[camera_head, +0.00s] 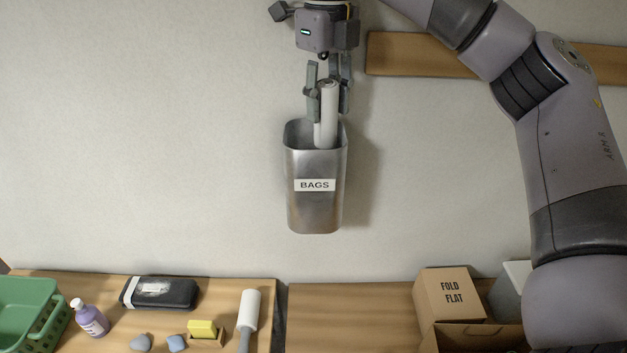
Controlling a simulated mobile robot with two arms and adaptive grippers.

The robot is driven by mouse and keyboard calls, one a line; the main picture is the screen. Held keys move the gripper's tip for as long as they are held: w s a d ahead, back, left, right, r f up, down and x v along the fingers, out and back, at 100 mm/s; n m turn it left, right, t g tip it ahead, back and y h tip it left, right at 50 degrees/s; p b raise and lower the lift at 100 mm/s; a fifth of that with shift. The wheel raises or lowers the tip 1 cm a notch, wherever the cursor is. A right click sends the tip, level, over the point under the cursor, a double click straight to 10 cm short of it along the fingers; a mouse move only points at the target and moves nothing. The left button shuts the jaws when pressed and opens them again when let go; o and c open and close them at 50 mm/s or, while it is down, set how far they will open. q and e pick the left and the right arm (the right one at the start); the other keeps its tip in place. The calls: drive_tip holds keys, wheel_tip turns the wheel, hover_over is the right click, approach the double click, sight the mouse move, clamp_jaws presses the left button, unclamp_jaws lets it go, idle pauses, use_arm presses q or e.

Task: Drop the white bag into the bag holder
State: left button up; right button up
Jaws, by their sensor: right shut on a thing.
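The white bag (329,112) is a rolled white cylinder, upright, with its lower end inside the mouth of the bag holder. The bag holder (315,212) is a grey metal bin on the wall with a "BAGS" label. My right gripper (328,92) points down above the holder and is shut on the upper part of the white bag, one finger on each side. My left gripper is not in view.
A wooden rail (400,54) runs along the wall at upper right. Below are a green basket (25,312), a purple bottle (90,318), a black case (162,293), a lint roller (249,312) and a "FOLD FLAT" cardboard box (450,297). The wall left of the holder is clear.

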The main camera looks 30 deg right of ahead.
wheel_tip(320, 180, down, 2)
drive_tip(key=shift+w+d, duration=0.1)
drive_tip(key=shift+f, duration=0.3)
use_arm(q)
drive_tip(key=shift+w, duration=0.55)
use_arm(e)
drive_tip(key=o, duration=1)
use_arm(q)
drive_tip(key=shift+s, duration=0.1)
use_arm(e)
wheel_tip(320, 180, up, 12)
drive_tip(key=shift+r, duration=0.1)
